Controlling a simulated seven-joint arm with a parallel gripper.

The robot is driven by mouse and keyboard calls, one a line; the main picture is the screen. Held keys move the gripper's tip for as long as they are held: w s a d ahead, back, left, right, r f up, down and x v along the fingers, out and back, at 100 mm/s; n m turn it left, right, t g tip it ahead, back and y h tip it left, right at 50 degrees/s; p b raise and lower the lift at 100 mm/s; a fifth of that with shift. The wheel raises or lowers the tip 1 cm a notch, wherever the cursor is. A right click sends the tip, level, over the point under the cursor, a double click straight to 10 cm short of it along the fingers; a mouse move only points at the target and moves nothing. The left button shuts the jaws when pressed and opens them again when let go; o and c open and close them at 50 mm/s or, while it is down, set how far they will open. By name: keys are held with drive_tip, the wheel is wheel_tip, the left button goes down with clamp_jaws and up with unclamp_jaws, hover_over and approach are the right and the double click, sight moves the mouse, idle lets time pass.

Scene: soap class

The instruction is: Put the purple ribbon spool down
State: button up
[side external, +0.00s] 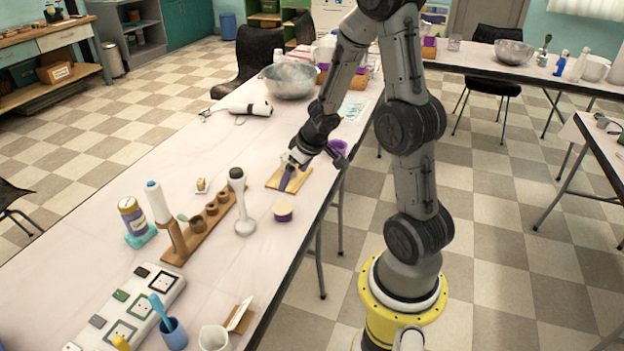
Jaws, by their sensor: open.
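A small round piece with a pale top and a purple band (283,212), which looks like the purple ribbon spool, sits upright on the white table near its right edge. My gripper (289,178) points down over a small wooden board (273,181), farther back on the table and apart from the spool. My gripper is open. A dark bluish-purple strip shows at the fingers, and I cannot tell whether it is a finger or something on the board. A purple cup-like thing (338,147) stands behind my gripper, partly hidden by it.
A stick blender (241,202) stands left of the spool, beside a wooden rack with round cups (205,219). A metal bowl (289,80) stands at the back. Table between spool and board is clear.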

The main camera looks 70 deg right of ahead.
drive_tip(key=s+a+r+h, duration=0.1)
drive_tip(key=a+r+h, duration=0.1)
drive_tip(key=r, duration=0.5)
drive_tip(key=s+a+r+h, duration=0.1)
drive_tip(key=s+a+r, duration=0.1)
drive_tip(key=r, duration=0.4)
drive_tip(key=s+a+r+n+y, duration=0.1)
drive_tip(key=s+a+r+y, duration=0.1)
drive_tip(key=s+a, duration=0.4)
drive_tip(key=s+a+r+n+y, duration=0.1)
drive_tip(key=s+a+r+y, duration=0.1)
drive_tip(key=s+a, duration=0.4)
drive_tip(key=a+y, duration=0.1)
drive_tip(key=a, duration=0.3)
drive_tip(key=shift+a+r+n+t, duration=0.15)
drive_tip(key=shift+n+t, duration=0.15)
drive_tip(key=shift+t, duration=0.1)
